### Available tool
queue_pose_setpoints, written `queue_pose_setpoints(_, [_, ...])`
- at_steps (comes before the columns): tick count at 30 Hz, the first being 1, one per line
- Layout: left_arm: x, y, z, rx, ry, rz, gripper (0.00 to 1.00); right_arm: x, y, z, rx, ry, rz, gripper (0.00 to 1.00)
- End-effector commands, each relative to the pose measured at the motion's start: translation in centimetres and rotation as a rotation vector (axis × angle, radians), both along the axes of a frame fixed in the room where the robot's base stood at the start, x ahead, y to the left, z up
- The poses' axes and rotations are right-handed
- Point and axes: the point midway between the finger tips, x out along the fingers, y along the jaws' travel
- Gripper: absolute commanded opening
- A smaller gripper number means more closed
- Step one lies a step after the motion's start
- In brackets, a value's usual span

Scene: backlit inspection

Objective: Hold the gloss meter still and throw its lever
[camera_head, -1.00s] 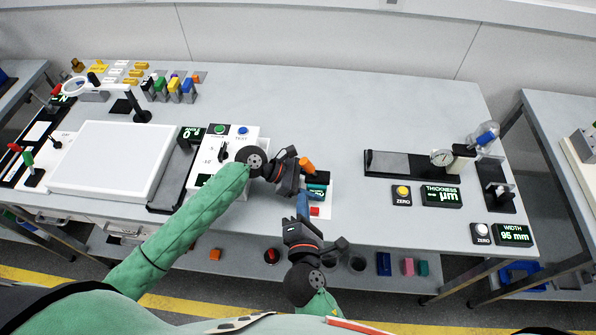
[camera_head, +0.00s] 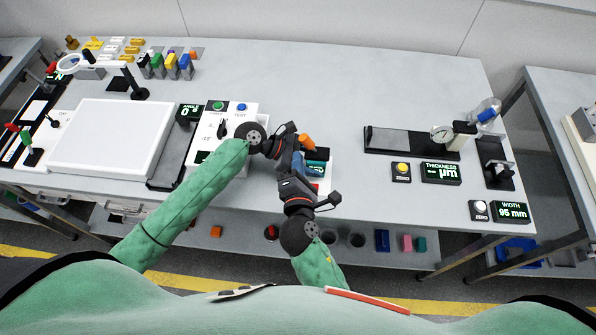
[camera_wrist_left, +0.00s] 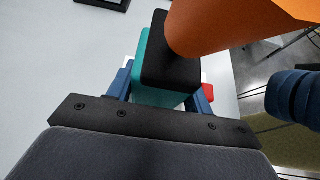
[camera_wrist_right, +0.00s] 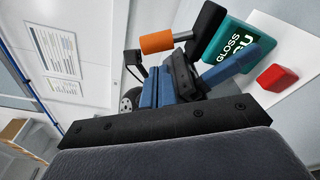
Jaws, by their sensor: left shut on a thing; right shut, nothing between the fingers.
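The gloss meter (camera_head: 318,156) is a teal and black block near the table's front edge, with an orange lever grip (camera_head: 307,142) on a black arm. Its green-lettered screen (camera_wrist_right: 228,55) faces the right wrist camera. My left gripper (camera_head: 301,160) is shut on the meter's body; its blue fingers lie on either side of the teal block (camera_wrist_left: 152,65) in the left wrist view. My right gripper (camera_wrist_right: 155,80) is shut and empty, just in front of the meter and below the orange grip (camera_wrist_right: 157,42), apart from it. The head view partly hides the meter behind both grippers.
A red block (camera_wrist_right: 277,77) sits on the white plate beside the meter. A white panel with green and blue buttons (camera_head: 218,106) stands left. The thickness gauge (camera_head: 440,133) and its display (camera_head: 441,172) stand right. The tabletop between meter and gauge is clear.

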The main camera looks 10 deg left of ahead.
Motion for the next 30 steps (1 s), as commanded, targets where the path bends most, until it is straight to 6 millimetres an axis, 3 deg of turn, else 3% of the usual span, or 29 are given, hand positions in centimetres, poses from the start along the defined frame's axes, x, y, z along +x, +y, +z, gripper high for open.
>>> queue_pose_setpoints(6, [0.0, 0.0, 0.0, 0.000, 0.000, 0.000, 0.38, 2.8, 0.4, -0.2, -0.002, -0.001, -0.001, 0.00])
queue_pose_setpoints(12, [0.0, 0.0, 0.0, 0.000, 0.000, 0.000, 0.38, 4.2, 0.5, -0.3, 0.000, 0.000, 0.000, 0.00])
queue_pose_setpoints(30, [0.0, 0.0, 0.0, 0.000, 0.000, 0.000, 0.38, 4.4, 0.5, -0.3, 0.032, 0.000, 0.000, 0.00])
